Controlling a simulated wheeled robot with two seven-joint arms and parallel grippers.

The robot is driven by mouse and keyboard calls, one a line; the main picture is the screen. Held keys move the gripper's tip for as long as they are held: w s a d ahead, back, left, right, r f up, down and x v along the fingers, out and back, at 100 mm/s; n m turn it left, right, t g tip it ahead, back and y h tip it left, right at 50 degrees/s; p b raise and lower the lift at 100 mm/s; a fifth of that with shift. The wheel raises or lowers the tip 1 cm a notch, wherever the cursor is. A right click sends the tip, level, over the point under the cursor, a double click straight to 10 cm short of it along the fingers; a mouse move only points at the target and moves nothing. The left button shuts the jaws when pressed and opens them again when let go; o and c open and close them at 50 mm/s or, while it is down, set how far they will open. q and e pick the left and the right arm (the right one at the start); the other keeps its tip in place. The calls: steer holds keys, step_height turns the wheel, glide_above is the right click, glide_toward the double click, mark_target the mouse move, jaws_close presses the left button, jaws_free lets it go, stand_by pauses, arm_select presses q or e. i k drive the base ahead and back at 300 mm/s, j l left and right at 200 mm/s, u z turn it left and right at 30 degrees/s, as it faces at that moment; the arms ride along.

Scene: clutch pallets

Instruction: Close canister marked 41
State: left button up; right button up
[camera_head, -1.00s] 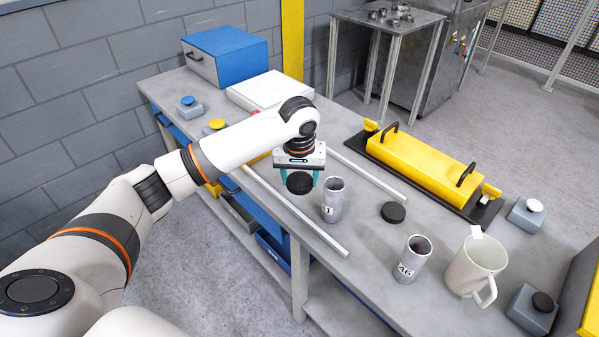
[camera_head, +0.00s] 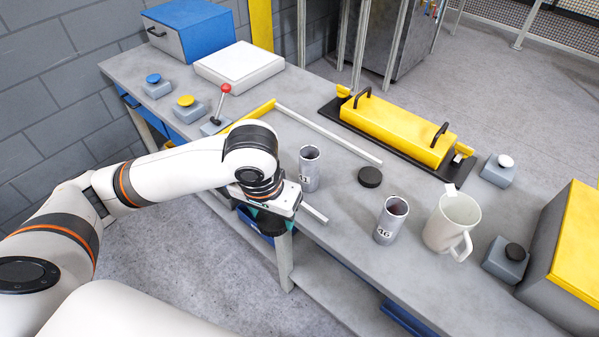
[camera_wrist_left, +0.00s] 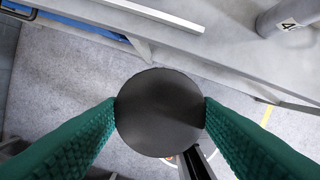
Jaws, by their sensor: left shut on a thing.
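The open grey canister marked 41 (camera_head: 309,170) stands upright on the bench near its front edge. Its label is partly cut off by the angle; a "4" shows on it in the wrist view (camera_wrist_left: 287,22). My left gripper (camera_head: 266,220) is to the left of the canister and nearer the front, just off the bench edge. Its green fingers are shut on a round black lid (camera_wrist_left: 160,112), seen flat between them over the floor in the wrist view. My right gripper is not in view.
A second black lid (camera_head: 370,177) lies behind and right of the canister. An open canister marked 46 (camera_head: 391,222) and a white mug (camera_head: 452,222) stand farther right. A grey rail (camera_head: 330,135) and yellow box (camera_head: 400,128) lie behind. A red-knobbed lever (camera_head: 222,103) stands left.

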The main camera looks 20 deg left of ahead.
mark_target(309, 156)
steer(key=j+z, duration=0.15)
steer(key=j, duration=0.35)
steer(key=j+z, duration=0.15)
steer(key=j, duration=0.35)
steer(key=k+j+z, duration=0.2)
steer(key=j, duration=0.25)
steer(key=j+z, duration=0.15)
steer(key=j, duration=0.35)
steer(key=k, duration=0.05)
